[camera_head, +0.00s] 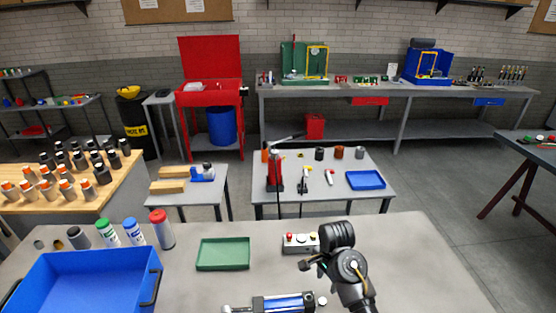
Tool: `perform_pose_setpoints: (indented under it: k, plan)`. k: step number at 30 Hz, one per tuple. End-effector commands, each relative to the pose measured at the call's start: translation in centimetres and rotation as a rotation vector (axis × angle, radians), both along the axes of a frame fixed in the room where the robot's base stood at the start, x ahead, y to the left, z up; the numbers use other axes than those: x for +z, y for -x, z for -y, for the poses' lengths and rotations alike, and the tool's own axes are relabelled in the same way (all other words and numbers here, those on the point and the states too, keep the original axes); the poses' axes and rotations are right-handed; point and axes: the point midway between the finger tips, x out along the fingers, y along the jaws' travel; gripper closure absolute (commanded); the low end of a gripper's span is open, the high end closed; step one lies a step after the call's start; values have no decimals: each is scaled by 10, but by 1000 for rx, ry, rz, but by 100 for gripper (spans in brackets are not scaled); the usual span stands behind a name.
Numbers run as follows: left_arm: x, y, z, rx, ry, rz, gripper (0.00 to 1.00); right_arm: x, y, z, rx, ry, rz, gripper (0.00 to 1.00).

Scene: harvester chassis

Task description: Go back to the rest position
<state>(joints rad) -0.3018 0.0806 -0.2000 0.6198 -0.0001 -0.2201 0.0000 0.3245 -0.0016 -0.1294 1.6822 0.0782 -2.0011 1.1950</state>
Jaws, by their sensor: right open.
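My right arm comes in from the bottom right over the near grey table (410,260). My right gripper (310,264) is at its left end, small and dark, beside the control box with buttons (299,243). It appears empty, with its jaws open. Its fingertips are small in the picture, and I cannot tell whether they touch anything. My left gripper and left arm are not in view.
On the near table are a blue crate (90,255), a green tray (223,240), several spray cans and bottles (162,230), and a blue cylinder (284,304) at the front edge. The right part of the tabletop is clear. A second table with a blue tray (366,180) stands behind.

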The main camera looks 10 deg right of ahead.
Motion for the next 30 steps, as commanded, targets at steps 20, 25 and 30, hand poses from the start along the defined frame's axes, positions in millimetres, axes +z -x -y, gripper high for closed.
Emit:
perform_pose_setpoints:
  k: [20, 25, 30]
  plan:
    - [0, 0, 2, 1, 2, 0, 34, -34, 211, 22, 997, 120, 210, 56]
    - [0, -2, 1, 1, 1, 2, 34, -22, 242, 22, 1161, 153, 241, 56]
    - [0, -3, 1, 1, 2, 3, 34, -7, 268, 21, 1302, 185, 268, 56]
